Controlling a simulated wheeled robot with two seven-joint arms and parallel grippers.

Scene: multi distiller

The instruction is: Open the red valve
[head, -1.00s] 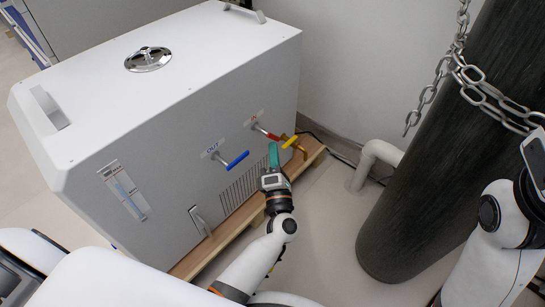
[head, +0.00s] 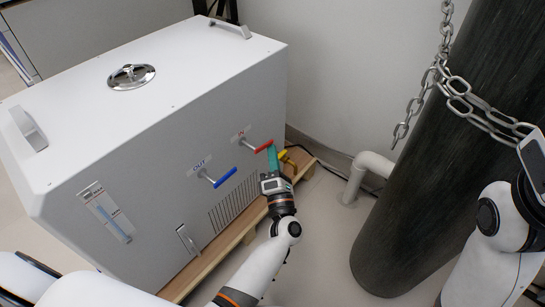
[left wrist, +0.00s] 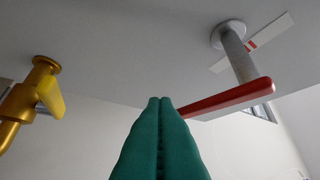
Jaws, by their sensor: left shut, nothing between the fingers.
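The red valve (head: 258,146) is on the side of the white distiller box, under a label with red letters. In the left wrist view its red lever (left wrist: 230,98) extends from a grey stem toward the lower left. My left gripper (head: 272,160) has green fingers and is shut and empty. Its fingertips (left wrist: 160,102) are at the free end of the red lever; I cannot tell whether they touch it. My right arm shows at the right edge, but its gripper is out of view.
A blue lever valve (head: 225,177) marked OUT is left of the red one. A yellow-handled brass tap (left wrist: 40,98) is beside my left gripper. The distiller (head: 110,165) stands on a wooden pallet (head: 232,236). A dark cylinder (head: 430,170) with a chain stands at right.

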